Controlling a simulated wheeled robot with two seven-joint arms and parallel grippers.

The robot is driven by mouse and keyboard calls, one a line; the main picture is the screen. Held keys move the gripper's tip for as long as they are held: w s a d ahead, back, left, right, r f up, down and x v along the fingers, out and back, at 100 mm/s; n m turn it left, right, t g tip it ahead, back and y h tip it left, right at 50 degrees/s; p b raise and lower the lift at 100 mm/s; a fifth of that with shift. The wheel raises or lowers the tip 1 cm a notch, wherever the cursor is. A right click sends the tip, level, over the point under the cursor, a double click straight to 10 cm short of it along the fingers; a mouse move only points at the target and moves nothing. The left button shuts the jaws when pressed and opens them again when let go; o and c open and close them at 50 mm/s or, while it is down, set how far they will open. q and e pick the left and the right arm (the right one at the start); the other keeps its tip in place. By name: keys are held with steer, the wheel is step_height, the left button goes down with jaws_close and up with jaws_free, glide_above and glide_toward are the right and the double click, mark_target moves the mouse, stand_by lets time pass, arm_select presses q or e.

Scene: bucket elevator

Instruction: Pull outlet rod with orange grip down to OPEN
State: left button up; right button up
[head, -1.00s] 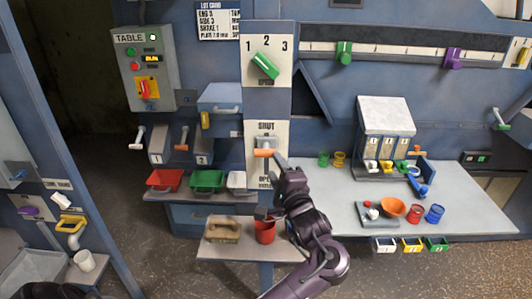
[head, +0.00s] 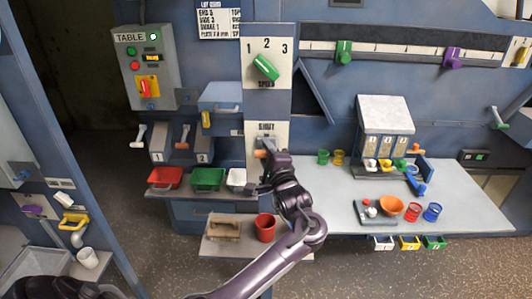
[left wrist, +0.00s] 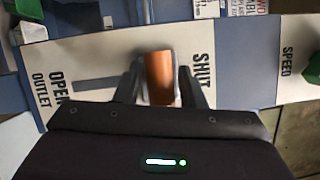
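The orange grip (head: 261,154) of the outlet rod is near the SHUT end of the white outlet panel (head: 252,129) in the head view. In the left wrist view the orange grip (left wrist: 159,78) is beside the word SHUT, with the slot running toward OPEN on the left. My left gripper (head: 264,163) is at the grip, covering part of the panel. In the left wrist view its two fingers (left wrist: 160,82) stand on either side of the grip, close to it, seemingly with a slight gap. My right gripper is not in view.
A lower shelf holds a brown block (head: 223,229) and a red cup (head: 265,228). A grey table (head: 465,205) with cups is on the right.

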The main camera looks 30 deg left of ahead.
arm_select(q)
jaws_close()
step_height(320, 180, down, 10)
steer(key=b, duration=0.3)
steer(key=shift+r, duration=0.15)
steer(key=shift+s, duration=0.1)
jaws_free()
steer(key=o, duration=0.3)
steer(key=shift+d, duration=0.15)
